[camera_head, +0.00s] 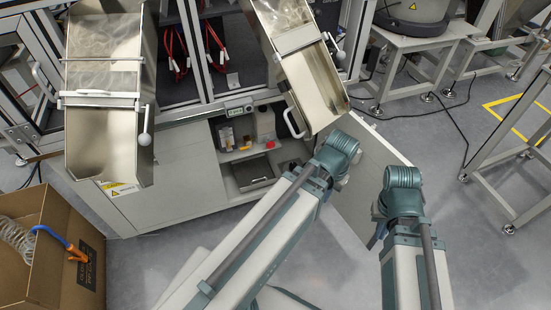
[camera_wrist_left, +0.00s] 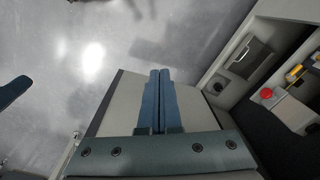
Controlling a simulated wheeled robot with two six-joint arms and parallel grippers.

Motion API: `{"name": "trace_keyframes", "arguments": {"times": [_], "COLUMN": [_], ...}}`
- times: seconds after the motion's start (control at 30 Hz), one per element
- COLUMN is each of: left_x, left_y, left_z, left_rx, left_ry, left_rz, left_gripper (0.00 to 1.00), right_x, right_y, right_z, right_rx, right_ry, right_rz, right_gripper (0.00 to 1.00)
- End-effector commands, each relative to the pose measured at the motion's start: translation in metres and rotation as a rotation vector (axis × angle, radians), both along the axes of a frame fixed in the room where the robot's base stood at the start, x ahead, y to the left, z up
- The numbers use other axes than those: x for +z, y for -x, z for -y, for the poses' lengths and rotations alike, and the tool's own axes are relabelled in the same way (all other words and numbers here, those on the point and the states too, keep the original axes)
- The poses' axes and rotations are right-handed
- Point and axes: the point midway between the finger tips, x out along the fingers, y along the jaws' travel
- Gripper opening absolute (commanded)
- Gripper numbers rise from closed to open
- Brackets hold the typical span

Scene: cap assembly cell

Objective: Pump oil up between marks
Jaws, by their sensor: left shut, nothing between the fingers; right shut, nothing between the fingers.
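The open lower cabinet (camera_head: 222,166) shows in the middle of the head view. Inside are a dark canister (camera_head: 265,122), a small yellow-labelled bottle (camera_head: 227,143), a red knob (camera_head: 270,144) and a grey box (camera_head: 253,174). The red knob also shows at the right of the left wrist view (camera_wrist_left: 266,93). I cannot make out oil or level marks. My left gripper (camera_wrist_left: 160,74) is shut and empty, in front of a pale panel and left of the cabinet interior; my wrist hides it in the head view. My right gripper (camera_head: 376,238) is shut, mostly hidden below its wrist, clear of the cabinet.
The cabinet's open door (camera_head: 362,205) stands behind and between my arms. Two metal chutes (camera_head: 108,145) (camera_head: 318,88) overhang the cabinet's front. A cardboard box (camera_head: 62,250) with a coiled hose stands at lower left.

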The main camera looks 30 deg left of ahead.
Motion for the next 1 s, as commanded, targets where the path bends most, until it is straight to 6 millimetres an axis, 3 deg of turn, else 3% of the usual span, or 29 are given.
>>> {"name": "trace_keyframes", "arguments": {"times": [0.03,0.37,0.47,0.6,0.67,0.8,1.0], "left_x": [-0.027,-0.108,-0.132,-0.16,-0.166,-0.149,-0.125], "left_y": [-0.003,-0.028,-0.041,-0.073,-0.095,-0.14,-0.173], "left_z": [-0.004,-0.039,-0.057,-0.095,-0.12,-0.171,-0.206], "left_rx": [0.01,0.041,0.033,-0.019,-0.069,-0.225,-0.372], "left_ry": [0.001,-0.026,-0.06,-0.166,-0.25,-0.467,-0.655], "left_rz": [0.004,0.057,0.087,0.149,0.186,0.241,0.256], "left_gripper": [0.0,0.0,0.0,0.0,0.0,0.0,0.0], "right_x": [-0.027,-0.109,-0.134,-0.168,-0.18,-0.183,-0.183], "right_y": [0.0,0.0,0.0,0.0,-0.001,-0.001,-0.001], "right_z": [0.0,0.0,0.0,0.0,0.0,0.0,0.0], "right_rx": [0.001,0.003,0.004,0.005,0.005,0.006,0.006], "right_ry": [0.0,0.001,0.0,0.001,0.001,0.001,0.001], "right_rz": [0.0,0.001,0.002,0.002,0.002,0.002,0.002], "right_gripper": [0.0,0.0,0.0,0.0,0.0,0.0,0.0]}}
